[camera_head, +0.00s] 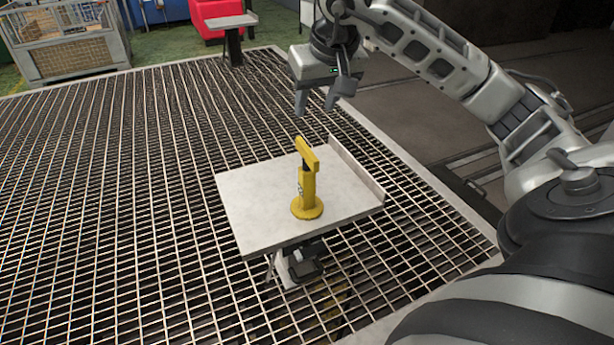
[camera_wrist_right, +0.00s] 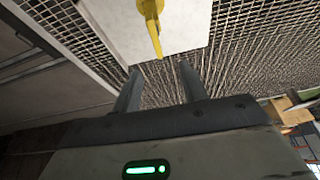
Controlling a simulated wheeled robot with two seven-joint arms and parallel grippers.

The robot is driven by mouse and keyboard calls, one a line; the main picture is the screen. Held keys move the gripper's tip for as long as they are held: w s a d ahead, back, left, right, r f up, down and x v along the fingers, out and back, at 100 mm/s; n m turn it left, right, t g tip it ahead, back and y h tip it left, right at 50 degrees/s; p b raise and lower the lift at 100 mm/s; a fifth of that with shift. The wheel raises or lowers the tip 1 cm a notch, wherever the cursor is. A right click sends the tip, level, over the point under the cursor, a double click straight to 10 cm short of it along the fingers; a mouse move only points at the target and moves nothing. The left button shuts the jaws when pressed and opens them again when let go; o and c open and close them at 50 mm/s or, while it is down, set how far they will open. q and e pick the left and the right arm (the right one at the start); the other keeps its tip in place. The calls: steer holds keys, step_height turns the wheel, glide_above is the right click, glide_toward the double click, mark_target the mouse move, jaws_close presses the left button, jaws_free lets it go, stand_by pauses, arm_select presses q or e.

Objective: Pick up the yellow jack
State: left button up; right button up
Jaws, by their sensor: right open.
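The yellow jack (camera_head: 308,190) stands upright on a small grey table (camera_head: 255,215), with a round base and an arm at its top. In the right wrist view the jack (camera_wrist_right: 151,15) shows at the top, beyond the fingertips, over the pale tabletop (camera_wrist_right: 112,25). My right gripper (camera_head: 316,108) is open and empty, above and behind the jack in the head view, apart from it. Its two fingers (camera_wrist_right: 160,72) also show apart in the wrist view. My left gripper is not in view.
The table has a raised lip (camera_head: 355,172) on its right side and stands on a metal grating (camera_head: 120,190). A wire-sided crate (camera_head: 70,50), a red seat (camera_head: 208,22) and another small table (camera_head: 232,21) stand at the back. The grating to the left is clear.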

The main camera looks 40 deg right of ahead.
glide_toward(307, 148)
steer(key=x, duration=0.5)
steer(key=shift+w+a, duration=0.1)
steer(key=shift+s+p+x, duration=0.1)
steer(key=shift+p+x, duration=0.15)
steer(key=shift+x, duration=1.1)
steer(key=shift+s+p+x, duration=0.15)
steer(key=shift+p+x, duration=0.1)
steer(key=shift+x, duration=1.15)
jaws_close()
steer(key=shift+r, duration=0.15)
